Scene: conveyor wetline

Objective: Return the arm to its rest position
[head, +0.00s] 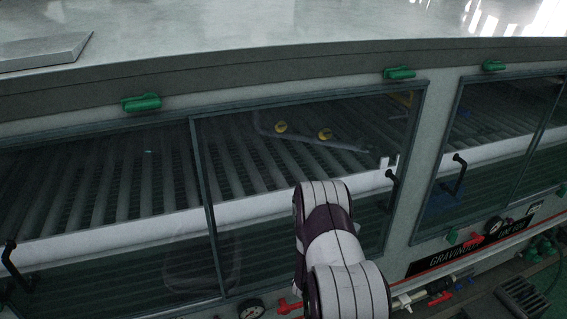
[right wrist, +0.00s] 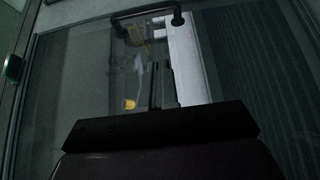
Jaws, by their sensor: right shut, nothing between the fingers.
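My right arm (head: 338,245) rises from the bottom of the head view, in front of the machine's glazed doors. Its white and dark purple links cover part of the middle door, and I cannot make out the fingers there. In the right wrist view my right gripper (right wrist: 163,84) has its two dark fingers together with nothing between them. It points toward a glass door with a black bar handle (right wrist: 146,14). I cannot tell how far the fingers are from the glass. My left gripper is in neither view.
The middle door (head: 240,108) has a black handle (head: 391,190) right of my arm. Behind the glass lie rollers and yellow pieces (head: 325,134). Green latches (head: 399,73) line the upper edge. A gauge (head: 251,309), red valves and pipes run along the bottom.

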